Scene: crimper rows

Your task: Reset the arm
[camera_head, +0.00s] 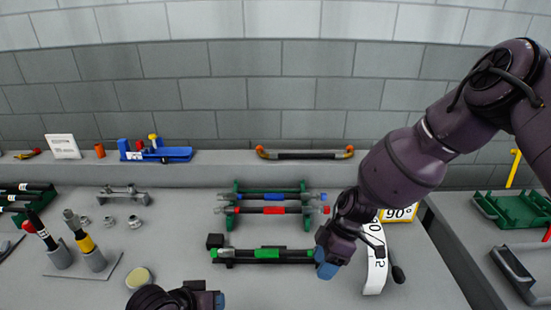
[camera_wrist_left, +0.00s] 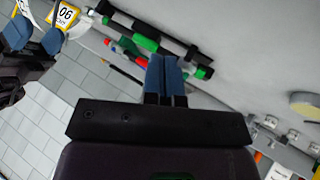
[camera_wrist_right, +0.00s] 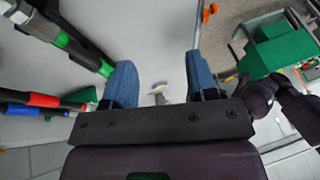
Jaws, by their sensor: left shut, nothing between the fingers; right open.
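My left gripper (camera_head: 218,300) is at the bottom edge of the head view, mostly cut off. In the left wrist view its blue fingers (camera_wrist_left: 165,75) are together with nothing between them. My right gripper (camera_head: 327,262) is low over the table, at the right end of the green-banded black tool (camera_head: 268,253). In the right wrist view its blue fingers (camera_wrist_right: 161,82) are spread wide and empty. That tool's green end (camera_wrist_right: 105,68) shows left of the fingers, outside them. Whether a finger touches it, I cannot tell.
Blue-banded (camera_head: 265,196) and red-banded (camera_head: 268,210) tools lie on a green rack behind. A white marked strip (camera_head: 375,270) and a yellow 90° sign (camera_head: 397,213) are right of my right gripper. Upright cylinders (camera_head: 84,240) stand at left. The front middle table is fairly clear.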

